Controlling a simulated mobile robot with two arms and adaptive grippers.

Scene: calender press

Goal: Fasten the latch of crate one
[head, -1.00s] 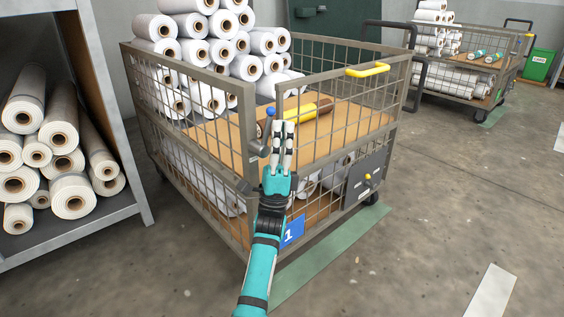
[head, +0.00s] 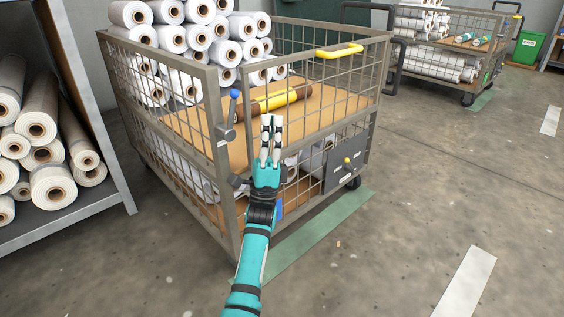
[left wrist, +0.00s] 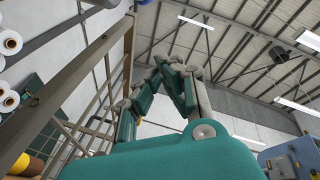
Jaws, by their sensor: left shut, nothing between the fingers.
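Crate one (head: 225,200) is a grey mesh cage on wheels; its blue number plate (head: 279,210) is mostly hidden behind my left arm. Its latch (head: 231,108), a grey lever with a blue knob, stands up, leaning slightly right, at the near corner post. The front gate (head: 318,112) has a yellow handle (head: 339,51). A gap shows between the corner post and the gate's near edge. My left gripper (head: 272,119) is shut and empty, right of and lower than the latch in the picture, apart from it. My right gripper is not in view.
White rolls (head: 190,40) are piled in the crate, and a yellow-brown roll (head: 272,100) lies on its deck. A rack of rolls (head: 120,195) stands left. Another cart (head: 490,55) and a green bin (head: 527,48) stand back right. The floor at right is clear.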

